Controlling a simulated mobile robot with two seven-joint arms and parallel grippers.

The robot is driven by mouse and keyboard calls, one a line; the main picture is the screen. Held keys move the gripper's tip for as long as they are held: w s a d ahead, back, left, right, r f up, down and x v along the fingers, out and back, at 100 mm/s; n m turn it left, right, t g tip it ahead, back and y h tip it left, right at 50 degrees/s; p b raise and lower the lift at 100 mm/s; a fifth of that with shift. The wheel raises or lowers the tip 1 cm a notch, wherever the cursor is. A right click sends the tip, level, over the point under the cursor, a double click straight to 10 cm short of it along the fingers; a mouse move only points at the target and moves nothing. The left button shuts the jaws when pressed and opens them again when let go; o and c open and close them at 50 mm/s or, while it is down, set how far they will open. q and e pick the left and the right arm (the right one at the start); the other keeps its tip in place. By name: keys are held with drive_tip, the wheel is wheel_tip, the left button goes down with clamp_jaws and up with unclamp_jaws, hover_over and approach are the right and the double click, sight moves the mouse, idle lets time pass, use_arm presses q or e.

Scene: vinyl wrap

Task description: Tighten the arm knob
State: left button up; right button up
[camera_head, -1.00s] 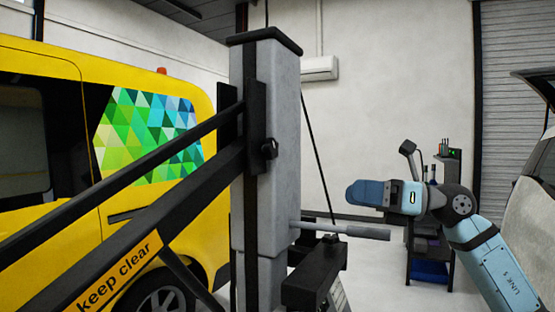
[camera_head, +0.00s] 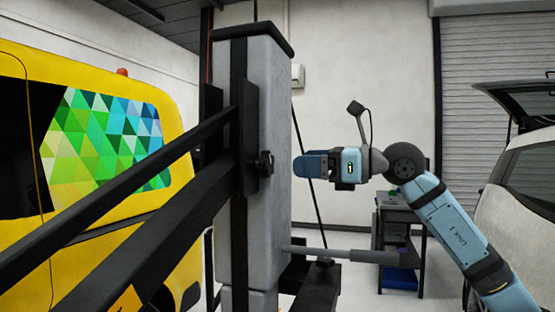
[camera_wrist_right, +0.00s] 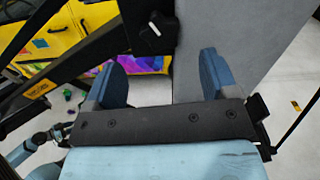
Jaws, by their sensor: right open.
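The arm knob (camera_head: 264,164) is a small black lobed knob on the black bracket of the tall grey column (camera_head: 265,105). My right gripper (camera_head: 304,165) is at about the knob's height, to the right of it, with a gap between them. In the right wrist view the gripper (camera_wrist_right: 162,72) is open and empty, its two blue fingers apart. The knob (camera_wrist_right: 157,32) shows there beyond the fingertips, near the top.
Long black arms (camera_head: 130,230) run from the column to the lower left, in front of a yellow van (camera_head: 100,225). A grey handle (camera_head: 350,256) sticks out below my right gripper. A workbench (camera_head: 402,215) and a white car (camera_head: 525,210) stand to the right.

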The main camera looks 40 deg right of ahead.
sight(271, 162)
drive_tip(key=p+x, duration=0.1)
drive_tip(key=x, duration=0.3)
drive_tip(key=shift+w+a+r, duration=0.15)
drive_tip(key=shift+w+a, duration=0.05)
drive_tip(key=shift+w, duration=0.1)
drive_tip(key=shift+p+x, duration=0.55)
drive_tip(key=shift+x, duration=0.3)
drive_tip(key=c, duration=0.9)
